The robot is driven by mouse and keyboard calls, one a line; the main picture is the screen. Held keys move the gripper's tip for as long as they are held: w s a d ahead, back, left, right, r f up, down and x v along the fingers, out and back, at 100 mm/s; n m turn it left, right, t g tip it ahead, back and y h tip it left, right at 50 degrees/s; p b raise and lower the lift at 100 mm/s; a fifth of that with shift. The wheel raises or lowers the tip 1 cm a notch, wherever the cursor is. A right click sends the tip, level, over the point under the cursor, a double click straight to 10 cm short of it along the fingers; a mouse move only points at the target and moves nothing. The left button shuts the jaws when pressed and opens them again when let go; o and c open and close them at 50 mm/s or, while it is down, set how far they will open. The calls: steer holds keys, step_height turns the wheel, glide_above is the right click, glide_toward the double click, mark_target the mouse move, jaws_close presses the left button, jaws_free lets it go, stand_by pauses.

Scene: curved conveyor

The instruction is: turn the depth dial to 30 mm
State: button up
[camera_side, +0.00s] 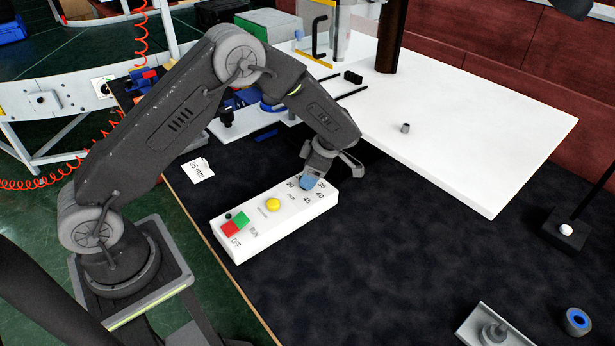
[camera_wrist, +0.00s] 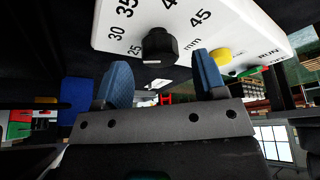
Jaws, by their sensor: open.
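The depth dial is a black knob (camera_wrist: 160,45) on a white control panel (camera_wrist: 110,33), with 25, 30, 35 and 45 marked around it in the wrist view. A small light mark shows at its lower edge; I cannot tell which number it points to. My gripper (camera_wrist: 161,62) is open, with one blue finger on each side of the knob and a visible gap to each. In the side view my gripper (camera_side: 308,182) is over the far end of the panel (camera_side: 285,224) and hides the knob.
The panel also carries a yellow button (camera_side: 273,205) and a green and red switch (camera_side: 235,223). A white card (camera_side: 198,171) marked in mm lies to the left. A white table (camera_side: 470,130) stands behind.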

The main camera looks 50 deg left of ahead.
steer(key=v, duration=0.5)
steer(key=shift+d+r, duration=0.1)
steer(key=shift+r, duration=0.2)
steer(key=s+d+r+m+t+h, duration=0.15)
steer(key=d+r+m+t, duration=0.5)
steer(key=r, duration=1.15)
steer(key=s+d+r+m+t+h, duration=0.1)
steer(key=d+r+m+t+h, duration=0.15)
steer(key=r+t, duration=1.15)
steer(key=s+d+r+m+g+h, duration=0.2)
steer(key=s+d+m+g+h, duration=0.3)
steer(key=s+m, duration=0.6)
steer(key=s+a+f+m+g+y, duration=0.5)
steer(key=s+a+f+m+g, duration=0.1)
steer(key=s+f, duration=0.6)
steer(key=shift+s+a+f+g, duration=0.2)
steer(key=shift+s+a+g, duration=0.35)
steer(key=shift+s, duration=0.3)
